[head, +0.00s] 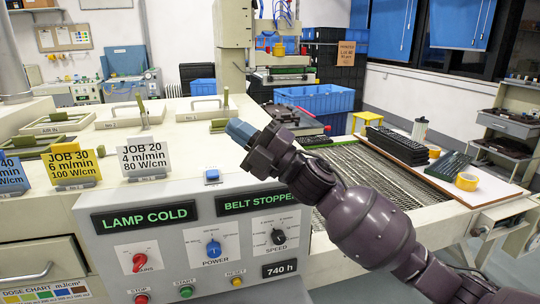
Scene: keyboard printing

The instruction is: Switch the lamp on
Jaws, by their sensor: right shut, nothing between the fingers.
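The control panel has a display reading LAMP COLD (145,216) and another reading BELT STOPPED (258,202). Below them are a red mains knob (139,262), a blue power knob (213,249) and a black speed knob (279,237). Along the bottom are a red stop button (141,298), a green start button (186,291) and a yellow reset button (235,282). A small blue-topped switch or button (212,175) sits on the panel's top. My right gripper (238,130) is shut and empty, pointing left above and behind the panel, apart from the controls. My left gripper is out of view.
Job cards, such as the JOB 20 card (143,157), stand left of the panel's top. Handled frames (130,118) lie behind them.

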